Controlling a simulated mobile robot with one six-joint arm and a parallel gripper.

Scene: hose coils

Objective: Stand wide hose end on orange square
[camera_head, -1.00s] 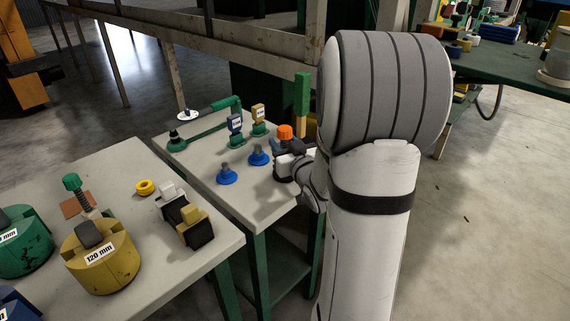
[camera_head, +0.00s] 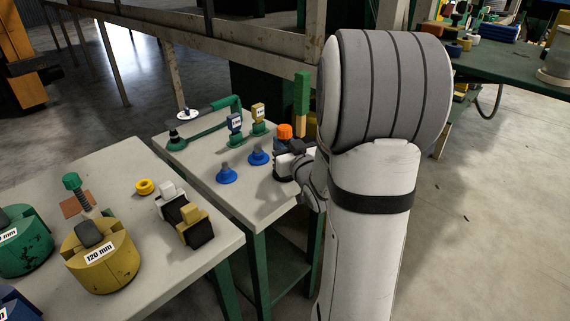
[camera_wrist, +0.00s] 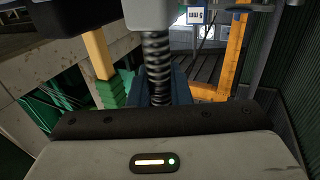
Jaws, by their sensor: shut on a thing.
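My gripper (camera_head: 290,160) is over the right part of the farther grey table, largely hidden by my arm. In the wrist view it is shut on a dark ribbed hose piece (camera_wrist: 157,65) with a grey block-shaped end (camera_wrist: 150,12); I cannot tell its width. A flat orange-brown square (camera_head: 76,205) lies on the nearer table, partly hidden behind the yellow 120 mm coil (camera_head: 100,258). A green-capped ribbed hose end (camera_head: 73,183) rises by that square; I cannot tell whether it touches it. An orange-topped thing (camera_head: 285,131) is just behind my gripper.
The nearer table also bears a green coil (camera_head: 25,245), a yellow ring (camera_head: 145,187) and black blocks (camera_head: 197,235). Blue cones (camera_head: 227,175), labelled stands (camera_head: 235,125) and a green pipe (camera_head: 210,122) stand on the farther table (camera_head: 200,158). A gap separates the tables.

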